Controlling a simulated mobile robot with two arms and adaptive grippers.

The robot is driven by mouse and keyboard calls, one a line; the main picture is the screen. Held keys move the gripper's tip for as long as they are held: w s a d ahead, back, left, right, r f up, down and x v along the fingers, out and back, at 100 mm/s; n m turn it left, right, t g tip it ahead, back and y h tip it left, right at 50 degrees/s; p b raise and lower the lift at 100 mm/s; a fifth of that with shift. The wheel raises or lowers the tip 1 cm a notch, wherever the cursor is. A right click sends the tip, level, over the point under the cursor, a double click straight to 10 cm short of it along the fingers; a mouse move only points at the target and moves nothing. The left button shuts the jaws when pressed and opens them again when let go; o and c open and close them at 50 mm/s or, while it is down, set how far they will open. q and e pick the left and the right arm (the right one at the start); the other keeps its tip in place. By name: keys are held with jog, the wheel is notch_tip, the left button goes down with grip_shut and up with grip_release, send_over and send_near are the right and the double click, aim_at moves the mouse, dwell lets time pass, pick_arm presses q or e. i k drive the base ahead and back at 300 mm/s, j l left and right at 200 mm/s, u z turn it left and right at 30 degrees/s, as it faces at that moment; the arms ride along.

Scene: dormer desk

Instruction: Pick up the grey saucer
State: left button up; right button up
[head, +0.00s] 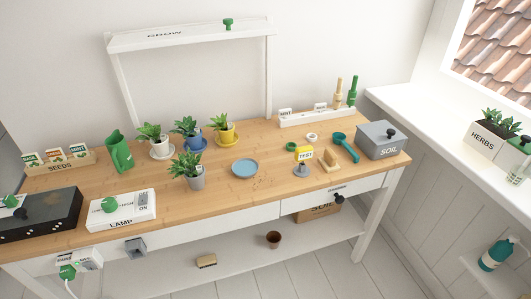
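A lone round saucer (245,168) lies flat and empty near the middle of the wooden desk. It looks blue-grey, with a darker rim. It is the only saucer in view with no pot on it. Neither of my grippers is in the head view.
Behind stand potted plants on a white saucer (162,153), a blue saucer (204,147) and a yellow saucer (229,143).

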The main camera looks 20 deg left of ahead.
aim_at(244, 168)
jog(key=u, duration=0.7)
